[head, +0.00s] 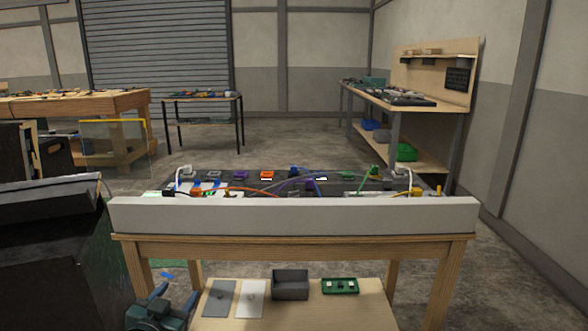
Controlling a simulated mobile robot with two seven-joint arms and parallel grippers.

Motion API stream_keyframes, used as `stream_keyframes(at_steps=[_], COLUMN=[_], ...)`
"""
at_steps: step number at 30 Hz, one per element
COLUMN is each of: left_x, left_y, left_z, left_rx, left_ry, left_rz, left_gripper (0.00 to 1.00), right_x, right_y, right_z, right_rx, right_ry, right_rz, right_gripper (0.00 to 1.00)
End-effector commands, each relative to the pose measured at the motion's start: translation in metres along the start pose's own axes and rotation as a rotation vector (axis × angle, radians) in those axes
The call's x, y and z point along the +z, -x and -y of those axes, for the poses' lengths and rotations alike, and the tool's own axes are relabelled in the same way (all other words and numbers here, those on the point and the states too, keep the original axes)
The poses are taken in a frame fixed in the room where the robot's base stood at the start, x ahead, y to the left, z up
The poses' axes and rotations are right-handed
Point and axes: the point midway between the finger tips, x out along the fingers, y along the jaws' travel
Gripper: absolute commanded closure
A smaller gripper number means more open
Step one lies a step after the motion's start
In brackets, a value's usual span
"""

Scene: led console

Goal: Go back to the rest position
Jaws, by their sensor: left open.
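My left gripper (170,296) shows at the bottom left, low in front of the workbench's left legs and beside the lower shelf. Its jaws are apart, and I see nothing between them. The console (335,177) lies on the workbench, with coloured connectors and several cables in orange, purple, white, green and yellow. The bench's pale front board (292,217) hides the lower part of the console. My right gripper is not in view.
The lower shelf (370,315) holds two flat plates, a dark grey bin (290,285) and a green board (340,286). A side table (203,98), a wooden bench at left and a workbench with pegboard (432,75) stand behind. Floor between them is clear.

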Motion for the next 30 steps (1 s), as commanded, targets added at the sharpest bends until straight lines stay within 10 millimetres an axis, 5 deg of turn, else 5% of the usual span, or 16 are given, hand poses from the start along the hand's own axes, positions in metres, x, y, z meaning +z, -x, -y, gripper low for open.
stream_keyframes(at_steps=[6,15,25,30], left_x=[0.046,0.057,0.042,0.026], left_y=[0.088,0.201,0.273,0.272], left_z=[-0.074,-0.135,-0.158,-0.154], left_rx=[0.110,0.199,0.226,0.229], left_ry=[0.073,0.199,0.302,0.281], left_rz=[0.072,0.155,0.217,0.256], left_gripper=[0.44,0.44,0.44,0.44], right_x=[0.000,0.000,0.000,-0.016], right_y=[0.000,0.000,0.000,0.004], right_z=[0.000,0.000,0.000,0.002], right_rx=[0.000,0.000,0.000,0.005], right_ry=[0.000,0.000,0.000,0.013], right_rz=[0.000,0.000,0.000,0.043], right_gripper=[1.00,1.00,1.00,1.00])
